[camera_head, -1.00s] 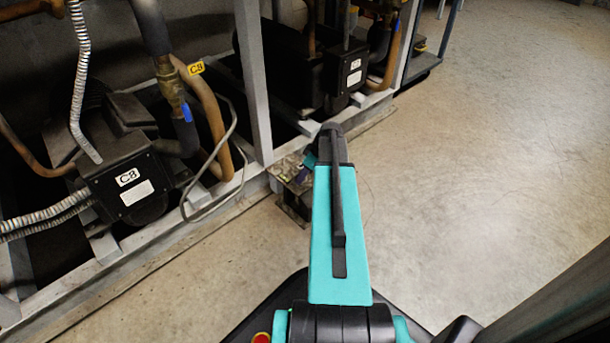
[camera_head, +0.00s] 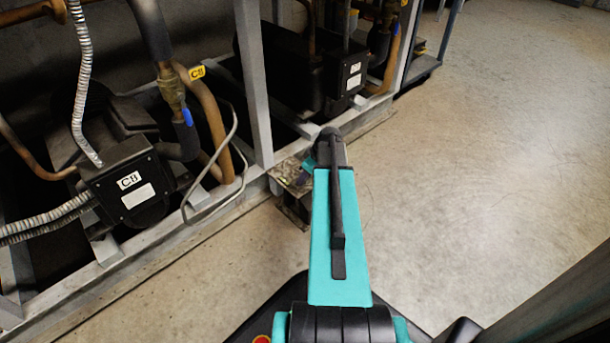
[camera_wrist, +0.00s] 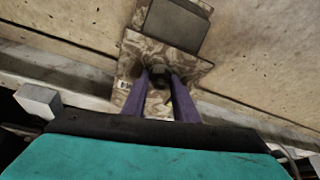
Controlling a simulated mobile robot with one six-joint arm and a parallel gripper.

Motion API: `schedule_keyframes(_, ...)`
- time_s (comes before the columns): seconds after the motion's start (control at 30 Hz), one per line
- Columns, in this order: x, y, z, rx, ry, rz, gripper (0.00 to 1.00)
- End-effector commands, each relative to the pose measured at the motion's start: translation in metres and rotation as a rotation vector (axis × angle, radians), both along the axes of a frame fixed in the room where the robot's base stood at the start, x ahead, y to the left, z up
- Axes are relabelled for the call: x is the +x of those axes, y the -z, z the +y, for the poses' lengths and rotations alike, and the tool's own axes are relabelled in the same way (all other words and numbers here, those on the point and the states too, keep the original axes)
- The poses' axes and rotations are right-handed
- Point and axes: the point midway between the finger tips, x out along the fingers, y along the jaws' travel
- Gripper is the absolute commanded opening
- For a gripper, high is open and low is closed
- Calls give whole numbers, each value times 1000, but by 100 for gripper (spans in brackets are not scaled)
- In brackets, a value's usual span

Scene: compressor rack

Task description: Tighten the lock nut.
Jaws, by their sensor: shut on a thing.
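The lock nut (camera_wrist: 159,72) is a small dark nut on a mottled, worn metal plate (camera_wrist: 135,52) in the wrist view. My gripper (camera_wrist: 160,80) has two purple fingers, one on each side of the nut, and is shut on it. The fingers and the shadow between them hide part of the nut. In the head view the plate (camera_head: 293,184) shows low at the frame's foot, just left of my teal arm. My arm hides the nut there, and most of the gripper.
A dark block (camera_wrist: 176,24) adjoins the plate. Open concrete floor (camera_head: 490,150) lies to the right.

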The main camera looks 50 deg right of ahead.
Motion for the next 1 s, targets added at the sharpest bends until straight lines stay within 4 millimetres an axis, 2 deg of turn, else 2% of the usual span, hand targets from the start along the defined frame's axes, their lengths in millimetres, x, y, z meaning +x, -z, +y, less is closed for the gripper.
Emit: schedule_keyframes(1.0, 2, -4, 6, -2, 644, -4, 4)
